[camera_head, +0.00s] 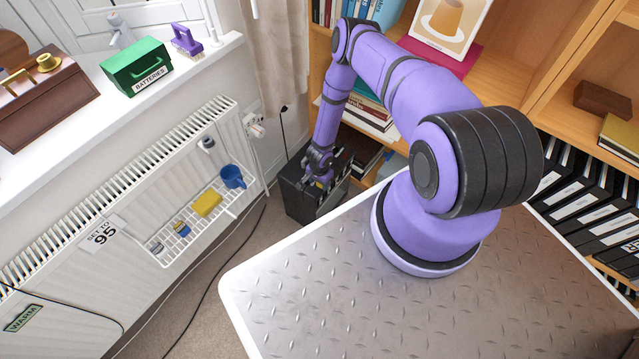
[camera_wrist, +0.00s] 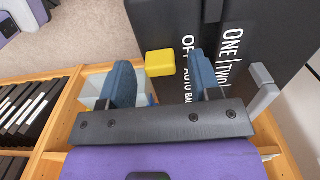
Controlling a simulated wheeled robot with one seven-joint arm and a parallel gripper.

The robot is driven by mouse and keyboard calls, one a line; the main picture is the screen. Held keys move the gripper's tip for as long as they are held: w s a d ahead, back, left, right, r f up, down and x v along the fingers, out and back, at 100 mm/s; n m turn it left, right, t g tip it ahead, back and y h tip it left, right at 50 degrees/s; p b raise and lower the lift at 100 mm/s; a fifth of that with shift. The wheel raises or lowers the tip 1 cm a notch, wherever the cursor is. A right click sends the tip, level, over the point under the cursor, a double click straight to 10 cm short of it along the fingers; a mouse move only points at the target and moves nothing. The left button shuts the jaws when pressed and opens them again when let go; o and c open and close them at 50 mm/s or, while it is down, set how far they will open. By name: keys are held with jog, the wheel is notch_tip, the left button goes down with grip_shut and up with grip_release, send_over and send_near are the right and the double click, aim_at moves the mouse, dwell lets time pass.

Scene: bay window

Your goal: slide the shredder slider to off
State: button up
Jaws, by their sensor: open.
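The shredder (camera_head: 298,203) is a dark box on the floor by the radiator's right end. Its dark top fills the upper right of the wrist view (camera_wrist: 160,18), with white lettering including "OFF", "AUTO" and "ONE | TWO". A yellow block-shaped knob (camera_wrist: 159,63), seemingly the slider, shows beside the lettering near "OFF" and "AUTO"; its exact setting I cannot tell. My gripper (camera_wrist: 161,66) is open, its two blue-grey fingers on either side of the knob in the picture, with gaps showing. In the head view my gripper (camera_head: 318,178) is over the shredder, and the knob is not discernible.
A wooden bookcase (camera_head: 540,60) stands behind and right of the shredder. The white radiator (camera_head: 130,195), with a wire rack holding a blue mug (camera_head: 232,177), is to the left. A cable runs along the carpet. A light grey bar (camera_wrist: 264,90) lies right of my fingers.

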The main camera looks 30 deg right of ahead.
notch_tip(320, 180, up, 10)
jog(key=shift+f, duration=0.25)
dwell(0.6)
